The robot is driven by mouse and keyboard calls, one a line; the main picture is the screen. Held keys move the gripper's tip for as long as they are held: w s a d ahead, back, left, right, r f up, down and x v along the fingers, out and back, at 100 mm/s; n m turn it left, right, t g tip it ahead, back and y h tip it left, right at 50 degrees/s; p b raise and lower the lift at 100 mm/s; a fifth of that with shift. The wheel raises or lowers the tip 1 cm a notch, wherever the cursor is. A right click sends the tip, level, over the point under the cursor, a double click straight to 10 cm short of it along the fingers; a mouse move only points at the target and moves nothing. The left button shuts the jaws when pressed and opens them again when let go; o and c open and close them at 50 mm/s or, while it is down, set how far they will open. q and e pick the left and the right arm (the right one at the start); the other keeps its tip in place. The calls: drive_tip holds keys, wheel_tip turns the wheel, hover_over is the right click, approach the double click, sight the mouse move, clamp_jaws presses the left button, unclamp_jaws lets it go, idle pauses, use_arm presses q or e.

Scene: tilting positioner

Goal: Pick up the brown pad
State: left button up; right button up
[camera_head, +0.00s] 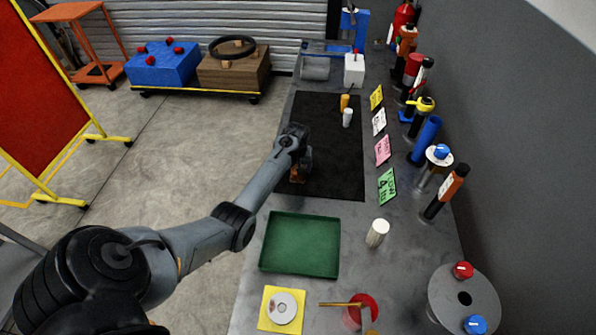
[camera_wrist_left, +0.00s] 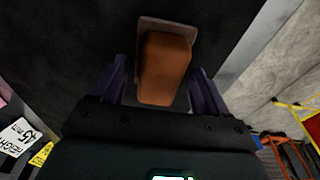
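The brown pad (camera_wrist_left: 165,68) shows in the left wrist view as a rounded brown block with a flat, duller plate at its far end. It lies over the black mat (camera_head: 330,125) on the bench. My left gripper (camera_wrist_left: 160,82) is open, with one dark purple finger on each side of the pad. A gap shows on the left side; on the right the finger is close, and I cannot tell whether it touches. In the head view my left gripper (camera_head: 300,168) is low over the mat's near left part and mostly hides the pad. My right gripper is not in view.
A green tray (camera_head: 300,245) sits nearer on the bench, with a white cylinder (camera_head: 377,233) to its right. A white and an orange bottle (camera_head: 345,102) stand farther along the mat. Coloured cards (camera_head: 383,150) and upright tools line the right side. The mat's middle is clear.

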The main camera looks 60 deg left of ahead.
use_arm(q)
drive_tip(key=c, duration=1)
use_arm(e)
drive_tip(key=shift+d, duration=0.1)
use_arm(q)
drive_tip(key=shift+r, duration=0.2)
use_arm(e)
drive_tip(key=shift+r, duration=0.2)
